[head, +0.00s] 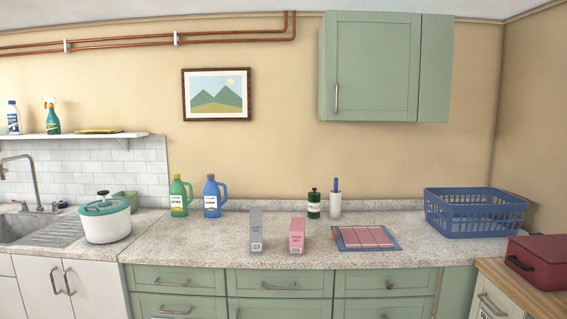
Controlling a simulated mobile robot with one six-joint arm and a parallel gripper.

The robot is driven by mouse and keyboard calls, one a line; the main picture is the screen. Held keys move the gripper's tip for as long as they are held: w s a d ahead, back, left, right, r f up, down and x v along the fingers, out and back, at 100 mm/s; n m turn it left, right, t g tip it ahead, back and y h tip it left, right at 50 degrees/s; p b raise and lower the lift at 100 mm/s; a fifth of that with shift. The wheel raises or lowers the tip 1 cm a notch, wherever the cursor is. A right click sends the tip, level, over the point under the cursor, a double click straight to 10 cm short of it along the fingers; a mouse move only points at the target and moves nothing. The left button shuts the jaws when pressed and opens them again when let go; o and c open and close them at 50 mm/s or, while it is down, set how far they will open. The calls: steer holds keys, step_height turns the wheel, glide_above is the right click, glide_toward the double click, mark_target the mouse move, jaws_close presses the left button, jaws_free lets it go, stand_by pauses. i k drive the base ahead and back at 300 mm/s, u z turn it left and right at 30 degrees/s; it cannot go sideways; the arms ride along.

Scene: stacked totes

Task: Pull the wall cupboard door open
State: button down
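The green wall cupboard (435,70) hangs on the beige wall at the upper right, well above the counter. Its door (372,65) is a framed green panel and looks shut. A slim vertical metal handle (336,98) sits near the door's lower left corner. A narrower plain green panel is to the right of the door. My gripper is not in the head view, and nothing touches the handle.
A red case (540,262) stands at the right. The space before the door looks clear.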

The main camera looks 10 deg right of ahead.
mark_target(372, 66)
steer(key=u, duration=0.7)
steer(key=i, duration=1)
steer(key=u, duration=0.5)
